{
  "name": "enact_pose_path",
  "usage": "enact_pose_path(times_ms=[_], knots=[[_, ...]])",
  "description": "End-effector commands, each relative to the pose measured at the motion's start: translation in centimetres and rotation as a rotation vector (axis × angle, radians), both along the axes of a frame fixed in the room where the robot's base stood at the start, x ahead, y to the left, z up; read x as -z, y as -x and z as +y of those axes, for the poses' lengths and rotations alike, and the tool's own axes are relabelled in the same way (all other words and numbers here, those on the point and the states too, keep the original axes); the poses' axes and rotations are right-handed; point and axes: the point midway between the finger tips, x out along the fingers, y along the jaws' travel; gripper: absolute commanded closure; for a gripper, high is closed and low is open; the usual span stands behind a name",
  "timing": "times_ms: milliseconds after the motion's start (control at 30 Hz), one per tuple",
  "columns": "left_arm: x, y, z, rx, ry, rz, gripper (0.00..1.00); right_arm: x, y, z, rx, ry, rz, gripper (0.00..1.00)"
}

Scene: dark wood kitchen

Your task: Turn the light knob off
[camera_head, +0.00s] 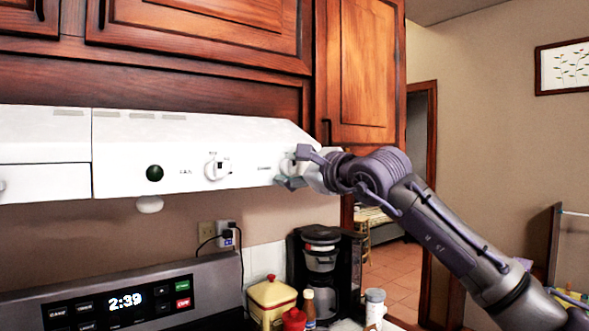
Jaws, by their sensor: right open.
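The white range hood (120,125) has two round knobs on its front face. One knob (217,168) sits near the middle, with small markings around it. A second knob (288,166) is at the right end, partly hidden by my right gripper. The labels are too small to read, so I cannot tell which knob is the light knob. My right gripper (297,168) is open, with one finger above and one below the right-end knob. I cannot tell whether the fingers touch it. My left gripper is not in view.
Dark wood cabinets (200,40) hang directly above the hood. Below are the stove's control panel (125,300), a black coffee maker (322,265), a yellow canister (270,298) and small bottles. A doorway opens at the right behind my arm.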

Motion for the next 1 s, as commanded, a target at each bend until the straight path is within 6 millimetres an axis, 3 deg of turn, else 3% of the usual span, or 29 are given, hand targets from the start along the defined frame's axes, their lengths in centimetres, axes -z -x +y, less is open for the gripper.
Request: enact_pose_path(times_ms=[267, 700, 1000], knots=[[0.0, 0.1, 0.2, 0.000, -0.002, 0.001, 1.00, 0.0, 1.3, -1.1, 0.000, 0.000, -0.002, 0.41], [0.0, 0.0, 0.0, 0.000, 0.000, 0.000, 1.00, 0.0, 8.3, -6.2, 0.001, 0.000, -0.002, 0.41], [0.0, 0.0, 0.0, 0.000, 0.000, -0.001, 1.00, 0.0, 9.7, -7.1, 0.000, -0.001, 0.001, 0.41]])
